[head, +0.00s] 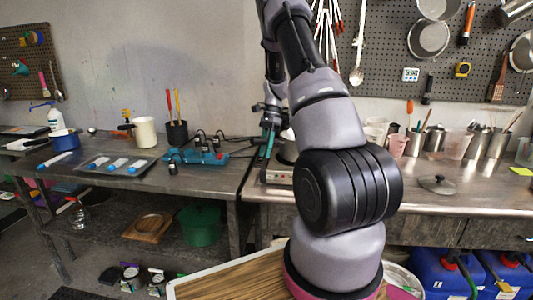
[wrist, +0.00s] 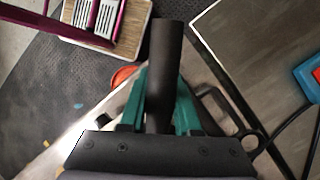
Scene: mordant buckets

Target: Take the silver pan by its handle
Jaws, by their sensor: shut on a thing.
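In the wrist view, my gripper (wrist: 160,95) has its green fingers closed on both sides of a dark, round handle (wrist: 166,55). The handle points up the picture, and its lower end is hidden at the gripper's palm. In the head view, my gripper (head: 268,140) hangs at the edge of the bench beside the hot plate. A silver pan (head: 287,150) shows there only in part behind my arm. Its join with the handle is hidden, and no pan body is clear in the wrist view.
The hot plate (head: 278,176) stands under the pan. A lid (head: 437,184) lies on the right bench. Steel containers (head: 434,139) line the wall.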

